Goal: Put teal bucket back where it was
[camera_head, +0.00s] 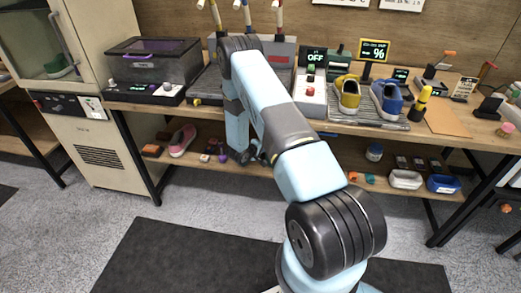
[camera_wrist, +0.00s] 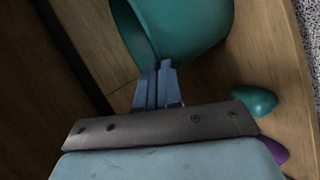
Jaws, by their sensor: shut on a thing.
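The teal bucket (camera_wrist: 200,25) fills the upper middle of the wrist view, with its open mouth facing left in the picture. My gripper (camera_wrist: 158,72) is shut on the bucket's rim wall, with one finger on each side of it. Wood surface shows around and below the bucket; I cannot tell whether the bucket touches it. In the head view my arm reaches down to the lower shelf (camera_head: 335,178) of the workbench, and its links hide the fingers and the bucket.
A small teal rounded object (camera_wrist: 254,101) and a purple one (camera_wrist: 274,149) lie right of my gripper. A pink sneaker (camera_head: 182,140) is on the lower shelf at left. White (camera_head: 406,179) and blue (camera_head: 443,184) containers stand at right. The bench top is above.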

